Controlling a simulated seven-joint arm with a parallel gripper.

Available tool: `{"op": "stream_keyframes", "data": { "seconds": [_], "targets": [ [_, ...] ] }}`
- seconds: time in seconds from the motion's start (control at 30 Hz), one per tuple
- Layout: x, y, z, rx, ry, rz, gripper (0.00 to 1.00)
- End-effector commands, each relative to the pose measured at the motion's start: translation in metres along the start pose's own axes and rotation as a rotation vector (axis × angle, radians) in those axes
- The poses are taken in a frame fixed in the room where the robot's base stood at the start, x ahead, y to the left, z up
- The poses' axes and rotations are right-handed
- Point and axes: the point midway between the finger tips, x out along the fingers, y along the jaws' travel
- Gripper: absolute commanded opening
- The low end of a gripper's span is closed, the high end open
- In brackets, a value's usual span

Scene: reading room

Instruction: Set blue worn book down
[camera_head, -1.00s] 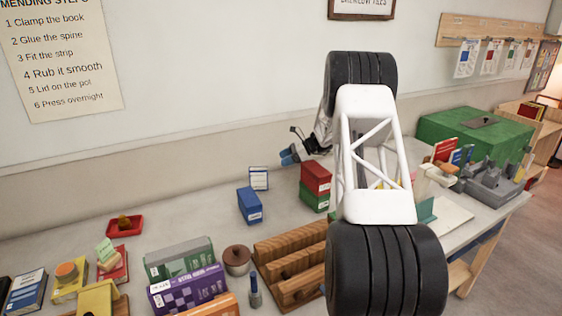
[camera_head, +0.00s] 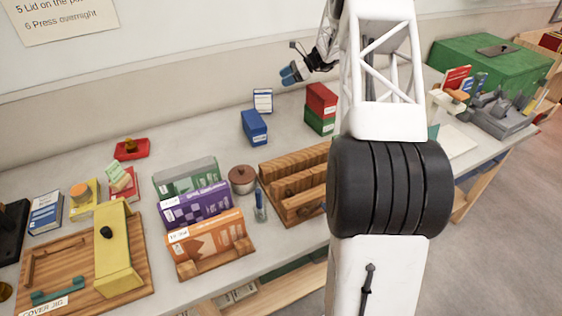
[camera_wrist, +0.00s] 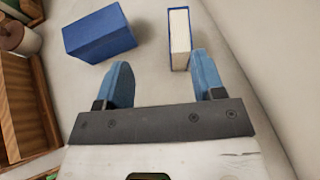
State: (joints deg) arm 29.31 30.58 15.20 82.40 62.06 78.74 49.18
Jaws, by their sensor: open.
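A small book with a blue cover and pale pages (camera_wrist: 180,38) stands upright on the table in the wrist view. In the head view a pale, blue-edged upright piece (camera_head: 263,100) stands behind a blue block (camera_head: 254,127), and appears to be this book. Wear on it is too small to tell. The blue block also shows in the wrist view (camera_wrist: 98,34). My gripper (camera_wrist: 162,68) is open, its blue fingers apart with nothing held. The book's near end shows between the fingertips, nearer the right one; the height gap is unclear. In the head view my gripper (camera_head: 289,73) is right of the book.
Red and green boxes (camera_head: 321,107) are stacked right of the blue block. A wooden rack (camera_head: 292,185), a brown lidded pot (camera_head: 242,179) and holders with purple (camera_head: 194,206) and orange (camera_head: 207,241) items stand in front. Another blue book (camera_head: 45,213) lies far left.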

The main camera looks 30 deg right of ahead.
Motion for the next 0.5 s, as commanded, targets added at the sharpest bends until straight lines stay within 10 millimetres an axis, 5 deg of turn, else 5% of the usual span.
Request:
{"op": "stream_keyframes", "data": {
  "seconds": [0.5],
  "targets": [
    [0.021,0.108,0.121,-0.293,0.191,0.131,0.63]
  ]
}}
